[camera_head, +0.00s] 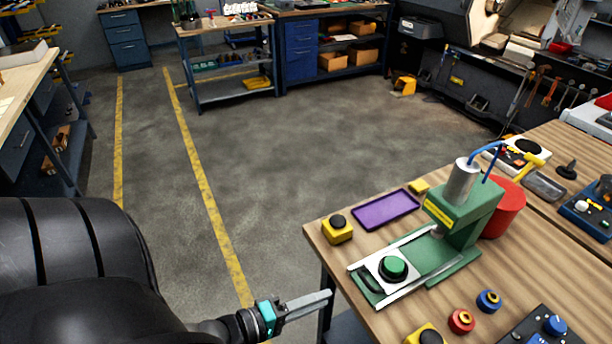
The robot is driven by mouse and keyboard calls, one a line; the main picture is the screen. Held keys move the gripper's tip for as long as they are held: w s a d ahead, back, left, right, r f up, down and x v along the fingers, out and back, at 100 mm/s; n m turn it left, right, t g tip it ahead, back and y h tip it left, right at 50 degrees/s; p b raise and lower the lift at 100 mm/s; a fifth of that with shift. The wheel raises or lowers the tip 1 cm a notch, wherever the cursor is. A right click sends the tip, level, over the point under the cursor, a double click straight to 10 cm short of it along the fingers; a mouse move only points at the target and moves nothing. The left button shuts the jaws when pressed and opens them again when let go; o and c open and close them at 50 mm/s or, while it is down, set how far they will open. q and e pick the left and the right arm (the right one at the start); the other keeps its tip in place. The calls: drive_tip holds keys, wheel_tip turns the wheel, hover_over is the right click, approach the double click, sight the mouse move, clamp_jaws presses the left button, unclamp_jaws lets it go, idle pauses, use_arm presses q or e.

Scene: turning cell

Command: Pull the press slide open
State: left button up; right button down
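The green press (465,213) stands on the wooden bench at the right, with a grey cylinder on top. Its white slide plate (372,264) sits at the near-left end of two pale rails, clear of the ram. A round green-topped black part (393,268) rests on the plate. A dark handle (370,280) is at the slide's near-left side. My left gripper (328,295) is left of the bench edge, short of the handle and apart from it. Its fingers look together, with nothing visible between them. My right gripper is not in view.
A purple tray (386,210) and a yellow block with a black button (338,229) lie beside the press. A red cylinder (504,210) stands behind it. Red (461,321) and blue (489,301) rings lie in front. The floor to the left is clear.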

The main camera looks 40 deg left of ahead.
use_arm(q)
drive_tip(key=shift+v, duration=1.2)
drive_tip(key=s+a+f+m+g+y+b, duration=0.2)
drive_tip(key=s+f+m+g+b, duration=0.15)
drive_tip(key=f, duration=1.15)
drive_tip(key=s+a+f+m+g+y+b, duration=0.1)
drive_tip(key=s+f+m+g+y+b, duration=0.3)
drive_tip(key=f, duration=1)
drive_tip(key=s+d+f+m+g+b, duration=0.2)
drive_tip(key=s+d+f+m+g, duration=0.1)
drive_tip(key=s+f, duration=0.4)
drive_tip(key=s+d+f+m+g+b, duration=0.2)
drive_tip(key=s+d+f+m+g, duration=0.1)
drive_tip(key=s+f+m, duration=0.3)
wheel_tip(320, 180, down, 2)
drive_tip(key=shift+s+d+f+h, duration=0.1)
drive_tip(key=shift+s+d+h, duration=0.2)
drive_tip(key=shift+s+d, duration=0.55)
